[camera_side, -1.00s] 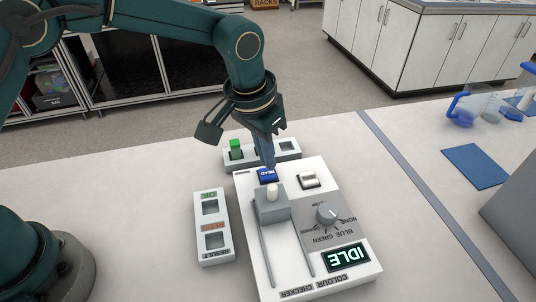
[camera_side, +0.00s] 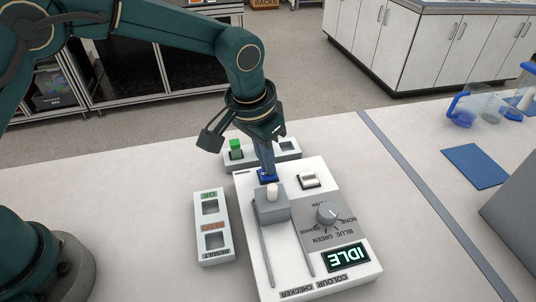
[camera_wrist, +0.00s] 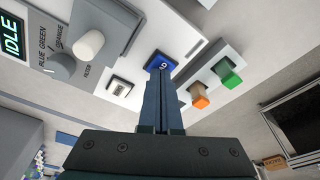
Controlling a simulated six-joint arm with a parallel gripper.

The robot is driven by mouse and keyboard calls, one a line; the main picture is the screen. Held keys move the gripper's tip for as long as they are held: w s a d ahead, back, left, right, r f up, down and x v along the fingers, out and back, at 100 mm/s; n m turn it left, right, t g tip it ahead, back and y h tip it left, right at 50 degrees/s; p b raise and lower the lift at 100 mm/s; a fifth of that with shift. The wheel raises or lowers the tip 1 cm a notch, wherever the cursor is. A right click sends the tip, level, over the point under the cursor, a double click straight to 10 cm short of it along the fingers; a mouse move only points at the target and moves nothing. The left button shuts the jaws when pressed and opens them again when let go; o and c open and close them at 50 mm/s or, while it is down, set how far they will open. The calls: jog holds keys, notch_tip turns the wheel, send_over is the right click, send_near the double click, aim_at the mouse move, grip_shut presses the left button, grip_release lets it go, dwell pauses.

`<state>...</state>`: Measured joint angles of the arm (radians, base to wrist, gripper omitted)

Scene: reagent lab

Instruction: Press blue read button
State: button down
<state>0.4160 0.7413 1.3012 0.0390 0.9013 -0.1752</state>
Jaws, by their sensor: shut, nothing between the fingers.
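The blue read button (camera_side: 267,177) is at the far end of the white colour checker (camera_side: 336,285). My gripper (camera_side: 267,172) is shut and empty, pointing down, with its fingertips at the button and covering part of it. In the wrist view the blue button (camera_wrist: 161,62) shows just past the tips of my shut fingers (camera_wrist: 160,74). Whether the tips touch it or the button is pushed in, I cannot tell. The checker's display (camera_side: 346,257) reads IDLE.
A grey slider block with a white knob (camera_side: 272,191) stands close to the button. A dial (camera_side: 327,213) and white rocker switch (camera_side: 309,180) are to the right.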

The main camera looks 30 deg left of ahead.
jog(key=shift+f, duration=0.3)
jog(key=shift+w+v, duration=0.25)
jog(key=shift+v, duration=0.9)
jog(key=shift+w+v, duration=0.25)
jog(key=shift+v, duration=0.9)
jog(key=shift+w+v, duration=0.2)
jog(key=shift+v, duration=0.95)
jog(key=shift+d+r, duration=0.2)
jog(key=s+a+r+n+t, duration=0.25)
jog(key=s+a+r, duration=0.35)
jog(key=a+r, duration=0.55)
jog(key=s+a+f, duration=0.1)
jog(key=s+f, duration=0.2)
jog(key=s, duration=0.3)
jog(key=s+a+f, duration=0.2)
jog(key=s+f, duration=0.2)
jog(key=s, duration=0.3)
jog(key=shift+a+t+y, duration=0.25)
jog(key=shift+t+y, duration=0.05)
jog(key=shift+t, duration=0.05)
